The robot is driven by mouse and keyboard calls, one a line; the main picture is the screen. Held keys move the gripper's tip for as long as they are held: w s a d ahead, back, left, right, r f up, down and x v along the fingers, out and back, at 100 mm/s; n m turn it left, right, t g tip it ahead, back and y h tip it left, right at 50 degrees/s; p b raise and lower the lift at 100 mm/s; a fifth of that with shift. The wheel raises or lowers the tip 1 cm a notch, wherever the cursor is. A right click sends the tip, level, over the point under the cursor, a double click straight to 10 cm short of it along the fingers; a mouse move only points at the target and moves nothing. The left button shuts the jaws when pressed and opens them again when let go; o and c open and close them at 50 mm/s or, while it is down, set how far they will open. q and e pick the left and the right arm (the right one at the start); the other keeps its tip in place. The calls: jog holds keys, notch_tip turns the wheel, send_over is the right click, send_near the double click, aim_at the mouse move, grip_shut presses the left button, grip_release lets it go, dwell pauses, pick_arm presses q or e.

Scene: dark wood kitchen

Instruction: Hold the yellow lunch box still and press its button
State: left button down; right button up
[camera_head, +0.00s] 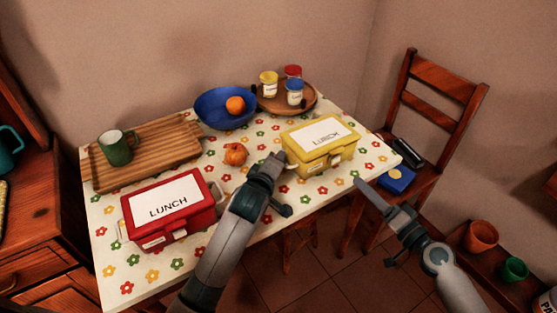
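The yellow lunch box (334,153) stands shut on the right part of the table, with a white LUNCH label on its lid. Its front side faces me; small details there are too small to make out a button surely. My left gripper (276,160) is close to the box's left front corner; whether it touches the box I cannot tell. My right gripper (364,190) is in front of the table's right edge, apart from the box, to its lower right. Neither gripper visibly holds anything, and the finger gaps are unclear.
A red lunch box (205,216) stands at the front left. A chair (466,113) stands right.

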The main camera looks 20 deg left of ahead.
jog(key=shift+d, duration=0.1)
grip_shut()
jog(key=s+d+m, duration=0.1)
jog(key=m, duration=0.1)
jog(key=s+d+m, duration=0.1)
jog(key=m, duration=0.1)
jog(key=s+d+m, duration=0.1)
jog(key=m, duration=0.2)
jog(key=shift+s+d, duration=0.25)
jog(key=shift+d, duration=0.05)
